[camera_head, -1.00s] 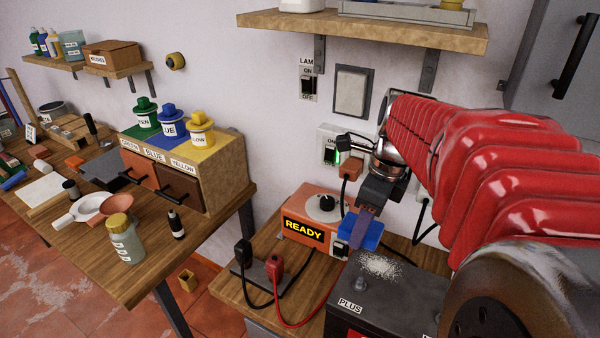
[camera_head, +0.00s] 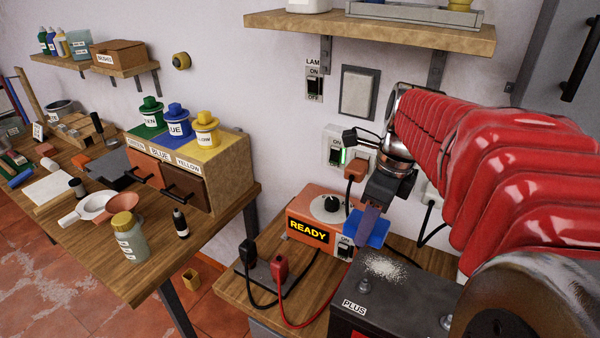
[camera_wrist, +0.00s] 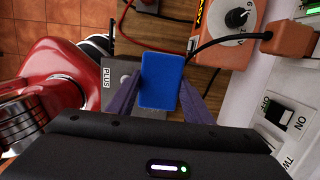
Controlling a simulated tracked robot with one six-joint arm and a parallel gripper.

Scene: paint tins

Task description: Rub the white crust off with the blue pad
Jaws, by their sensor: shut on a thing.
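The blue pad (camera_head: 374,232) is held between the fingers of my gripper (camera_head: 366,222), which is shut on it. In the wrist view the pad (camera_wrist: 161,81) shows face-on between the two dark fingers. The white crust (camera_head: 385,268) is a patch of pale grains on top of the dark battery (camera_head: 405,302), beside the terminal near the PLUS label. The pad is just above and behind the crust in the head view; I cannot tell whether it touches the battery. The crust is hidden in the wrist view.
An orange charger (camera_head: 318,220) reading READY stands left of the pad. Black and red clamps (camera_head: 281,269) with cables rest at the bench's front left. A wall socket (camera_head: 340,152) with an orange plug is behind. A shelf (camera_head: 380,32) hangs above.

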